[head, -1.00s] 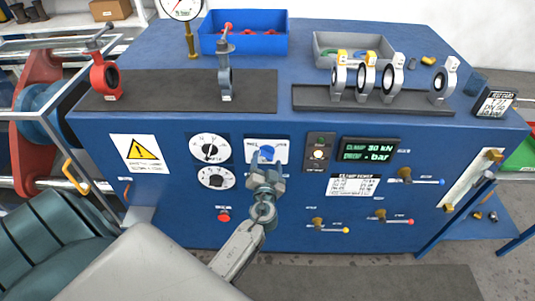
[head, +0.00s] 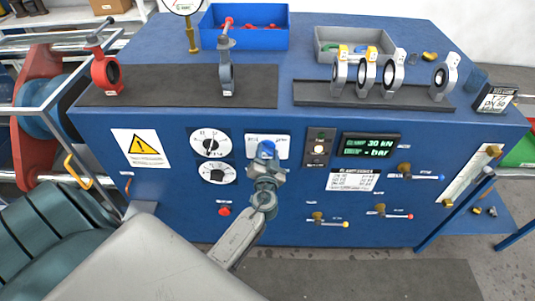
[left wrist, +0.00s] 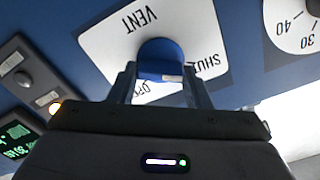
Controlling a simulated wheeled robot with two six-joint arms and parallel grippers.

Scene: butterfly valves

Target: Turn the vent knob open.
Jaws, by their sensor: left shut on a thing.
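The blue vent knob (head: 267,149) sits on a white plate (head: 283,142) on the front of the blue bench. In the left wrist view the knob (left wrist: 160,56) stands between my two fingers, with the plate (left wrist: 112,42) inverted. "VENT" and "SHUT" are readable on it; another word is partly hidden by a finger. My left gripper (left wrist: 160,88) is shut on the knob; in the head view the gripper (head: 266,162) covers its lower part. I cannot tell the knob's exact angle. My right gripper is not in view.
Two dials (head: 211,143) are left of the plate; a switch panel (head: 318,148) and display (head: 369,146) are right. A red button (head: 224,211) and small lever valves (head: 325,222) are lower. Butterfly valves (head: 227,72) stand on top of the bench.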

